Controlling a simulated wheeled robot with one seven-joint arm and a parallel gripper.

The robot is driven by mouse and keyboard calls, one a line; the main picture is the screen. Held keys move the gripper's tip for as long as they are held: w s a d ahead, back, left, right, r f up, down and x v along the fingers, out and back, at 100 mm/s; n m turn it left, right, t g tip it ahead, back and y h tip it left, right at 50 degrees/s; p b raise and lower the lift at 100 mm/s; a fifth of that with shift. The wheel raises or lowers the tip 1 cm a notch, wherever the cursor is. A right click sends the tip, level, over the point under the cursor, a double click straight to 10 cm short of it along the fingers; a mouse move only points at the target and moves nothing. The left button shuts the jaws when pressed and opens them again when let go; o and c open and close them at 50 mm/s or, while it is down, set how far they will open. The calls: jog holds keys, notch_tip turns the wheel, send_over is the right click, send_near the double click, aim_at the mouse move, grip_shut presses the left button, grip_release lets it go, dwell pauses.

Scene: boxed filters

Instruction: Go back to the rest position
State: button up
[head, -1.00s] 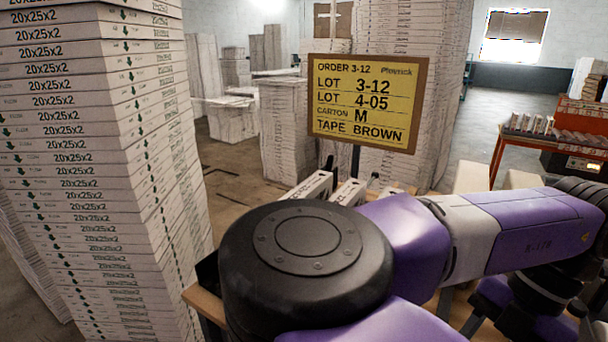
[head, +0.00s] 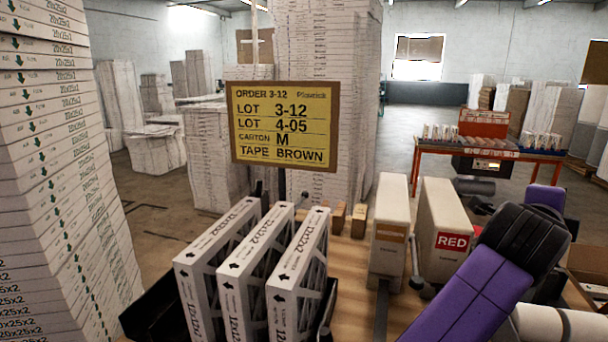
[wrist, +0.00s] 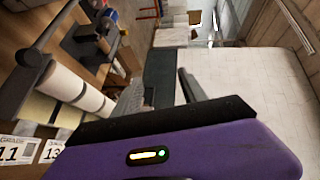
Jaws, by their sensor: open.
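My gripper (wrist: 172,78) shows in the wrist view as a purple body with a dark edge and dark fingers reaching up the picture. It is open, with nothing seen between the fingers. It is near white rolls (wrist: 68,84) on its left and a pale wall-like surface (wrist: 245,75) on its right. In the head view my purple and black arm (head: 475,300) reaches up on the right. I cannot make out the fingers there.
Three 12x12x2 filters (head: 243,280) stand upright on a wooden bench (head: 350,285). Beside them are two beige dispensers, one marked RED (head: 445,235). An order sign (head: 282,124) stands behind. Tall filter stacks (head: 60,200) rise at left. A red-framed table (head: 490,150) is farther back.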

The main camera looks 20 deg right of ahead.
jog(key=w+a+r+n+t+h, duration=0.3)
jog(key=a+r+n+t, duration=0.55)
jog(key=n, duration=0.45)
jog(key=s+a+f+n+t+y, duration=0.1)
jog(key=a+f+n+t+y, duration=0.45)
jog(key=a+n, duration=0.25)
jog(key=s+a+f+n+t+y, duration=0.1)
jog(key=a+f+n+t+y, duration=0.3)
jog(key=a+n+y, duration=0.35)
jog(key=s+a+f+n+g+y, duration=0.1)
jog(key=s+a+f+n+y, duration=0.2)
jog(key=s+a+f, duration=0.3)
jog(key=s+a+f+n+g+y, duration=0.1)
jog(key=s+a+f+n+y, duration=0.15)
jog(key=s+f, duration=0.45)
jog(key=s+a+f+m+g, duration=0.1)
jog(key=s+a+f+g, duration=0.1)
jog(key=s+f, duration=0.5)
jog(key=s+a+f+m+g, duration=0.2)
jog(key=s+f+g, duration=0.2)
jog(key=s+f, duration=0.3)
jog(key=shift+s+a+m, duration=0.3)
jog(key=shift+s, duration=0.8)
jog(key=shift+f+h, duration=0.1)
jog(key=shift+h, duration=0.15)
